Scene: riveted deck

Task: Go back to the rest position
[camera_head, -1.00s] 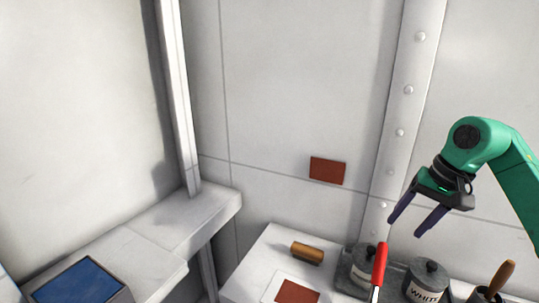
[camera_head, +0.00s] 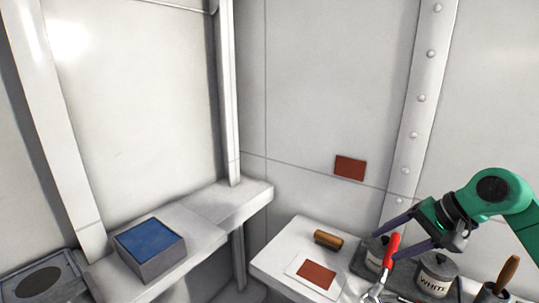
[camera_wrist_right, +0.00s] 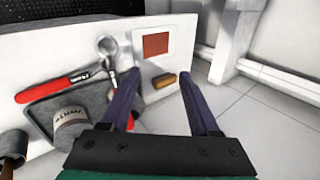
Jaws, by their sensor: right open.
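My right gripper (camera_head: 384,246) is in the lower right of the head view, its green arm coming in from the right edge. Its two dark fingers are spread, with nothing between them, and point left over the bench. In the right wrist view the open fingers (camera_wrist_right: 158,72) reach toward the bench edge and the tan roller-like block (camera_wrist_right: 164,80). That block also shows in the head view (camera_head: 328,240), left of the gripper and apart from it. My left gripper is not in view.
The white bench (camera_head: 285,262) holds a card with a red patch (camera_head: 316,273), a red-handled metal tool (camera_head: 391,250), grey pots, one marked WHITE (camera_head: 436,274), and a wooden handle (camera_head: 507,272). A blue-topped box (camera_head: 150,240) sits on the left ledge. A red plate (camera_head: 350,167) is on the wall.

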